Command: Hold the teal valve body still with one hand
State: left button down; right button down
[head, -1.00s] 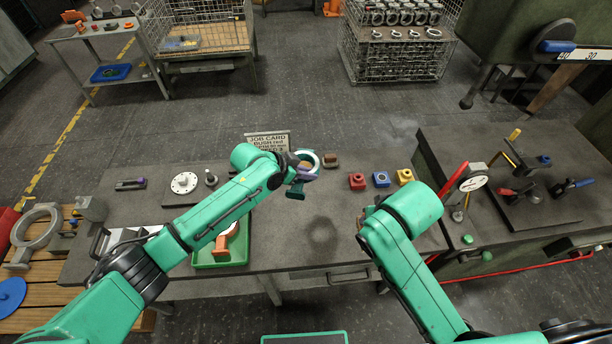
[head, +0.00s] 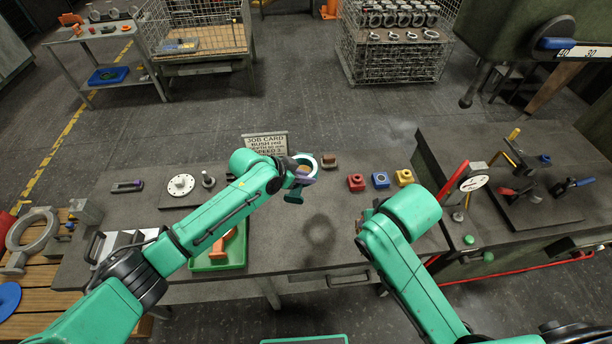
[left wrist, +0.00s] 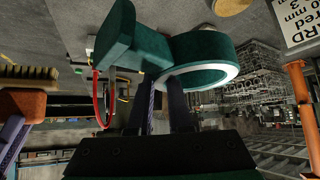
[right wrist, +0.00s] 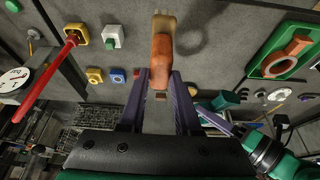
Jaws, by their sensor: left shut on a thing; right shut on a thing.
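The teal valve body (left wrist: 205,50) is a ring with a pale machined rim and a stubby neck. My left gripper (left wrist: 165,100) is shut on it between two purple fingers. In the head view the valve body (head: 295,197) is held in the air above the bench, and it also shows in the right wrist view (right wrist: 228,98). My right gripper (right wrist: 160,92) is shut on an orange-brown brush (right wrist: 161,55). The left wrist view shows this brush (left wrist: 22,103) with its bristles, apart from the valve body. In the head view my right forearm hides the right gripper.
A green tray (head: 236,263) with an orange part sits on the bench (head: 290,240). Red (head: 356,182), blue (head: 381,179) and yellow (head: 404,177) blocks stand right of the valve body. A job card (head: 266,145) stands behind it. The bench's middle is clear.

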pick_arm(q)
jog(key=shift+w+d+f+b, duration=0.1)
jog(key=shift+f+b, duration=6.9)
jog(key=shift+f, duration=1.2)
jog(key=shift+f, duration=0.15)
jog(key=shift+s, duration=0.2)
jog(key=shift+w, duration=0.15)
